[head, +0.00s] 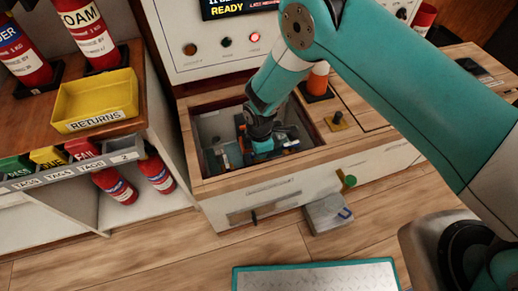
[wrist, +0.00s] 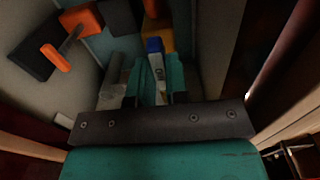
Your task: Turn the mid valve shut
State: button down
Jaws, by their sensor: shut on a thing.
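My gripper (head: 262,147) reaches down into an open recessed box in the bench. In the wrist view its two teal fingers (wrist: 160,82) are shut on a narrow white piece with a blue top (wrist: 155,52) and dark marks. I cannot tell whether this piece belongs to the mid valve. Two dark and orange handles, one (wrist: 58,58) at the left and one (wrist: 88,18) at the upper left, stand apart from the fingers. My gripper hides much of the box's inside.
The box's wooden rim (head: 225,180) and pale walls stand close around my gripper. A yellow returns tray (head: 97,100) and fire extinguishers are at the left.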

jog(key=shift+s+a, duration=0.1)
jog(key=shift+a, duration=0.05)
dwell(0.3)
jog(key=c, duration=1.1)
grip_release()
notch_tip(320, 180, up, 18)
jog(key=p, duration=0.4)
jog(key=shift+f, duration=0.25)
jog(key=s+d+r+m+y, duration=0.15)
jog(key=d+r+m, duration=0.25)
jog(key=r, duration=0.8)
jog(key=s+d+r+m+y, duration=0.1)
jog(key=s+d+r+m, duration=0.4)
jog(key=s+r, duration=0.4)
jog(key=s+d+r+m+y, duration=0.2)
jog(key=s+d+r+m, duration=0.4)
jog(key=s, duration=0.5)
jog(key=shift+n, duration=0.5)
jog(key=r+p, duration=0.8)
jog(key=a+r+p, duration=0.1)
jog(key=r+p, duration=1.6)
jog(key=r, duration=0.1)
jog(key=shift+a, duration=0.4)
